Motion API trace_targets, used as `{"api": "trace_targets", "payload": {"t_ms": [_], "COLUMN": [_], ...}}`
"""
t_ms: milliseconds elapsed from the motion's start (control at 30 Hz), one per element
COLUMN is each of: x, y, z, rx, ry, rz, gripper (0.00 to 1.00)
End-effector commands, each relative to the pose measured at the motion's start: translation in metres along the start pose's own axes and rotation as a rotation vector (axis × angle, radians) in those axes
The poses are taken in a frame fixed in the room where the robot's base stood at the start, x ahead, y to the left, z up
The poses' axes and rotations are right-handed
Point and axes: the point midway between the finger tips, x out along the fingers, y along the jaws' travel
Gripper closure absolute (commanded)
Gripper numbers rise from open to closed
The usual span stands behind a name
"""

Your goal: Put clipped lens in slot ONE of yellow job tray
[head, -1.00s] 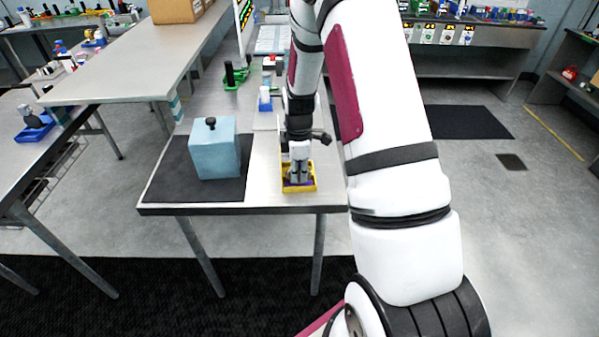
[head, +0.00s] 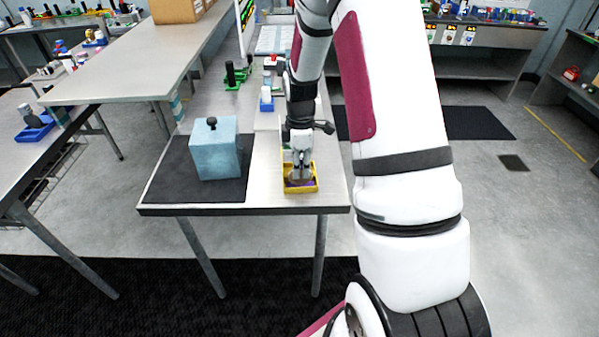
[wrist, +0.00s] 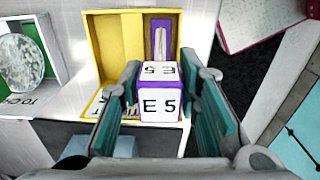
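The yellow job tray (head: 288,186) sits near the table's front edge, and its compartments show in the wrist view (wrist: 104,40). My gripper (head: 300,178) is low over the tray, pointing down. In the wrist view my gripper (wrist: 160,75) has a white block with purple edges marked E5 (wrist: 160,106) between its fingertips, which look close against its sides. A purple-framed part (wrist: 162,38) shows in the tray's right compartment beyond the block. I cannot tell whether it joins the block. The block's underside and most slot lettering are hidden.
A pale blue box with a black knob (head: 214,155) stands on a black mat (head: 165,185) left of the tray. A round clear lens (wrist: 20,62) in a holder lies left in the wrist view. Blue and green holders (head: 266,104) stand behind the tray.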

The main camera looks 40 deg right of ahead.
Motion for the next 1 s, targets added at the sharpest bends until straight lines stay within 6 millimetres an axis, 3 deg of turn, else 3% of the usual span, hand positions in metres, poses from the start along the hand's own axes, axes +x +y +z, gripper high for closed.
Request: {"api": "trace_targets", "payload": {"t_ms": [300,667,833,1000], "x": [-0.062,-0.103,-0.156,-0.209], "y": [0.002,-0.007,-0.037,-0.085], "z": [0.0,-0.006,-0.027,-0.045], "rx": [0.0,0.033,0.172,0.359], "ry": [0.001,0.002,0.023,0.075], "rz": [0.005,0.021,0.092,0.165], "gripper": [0.7,0.7,0.7,0.7]}}
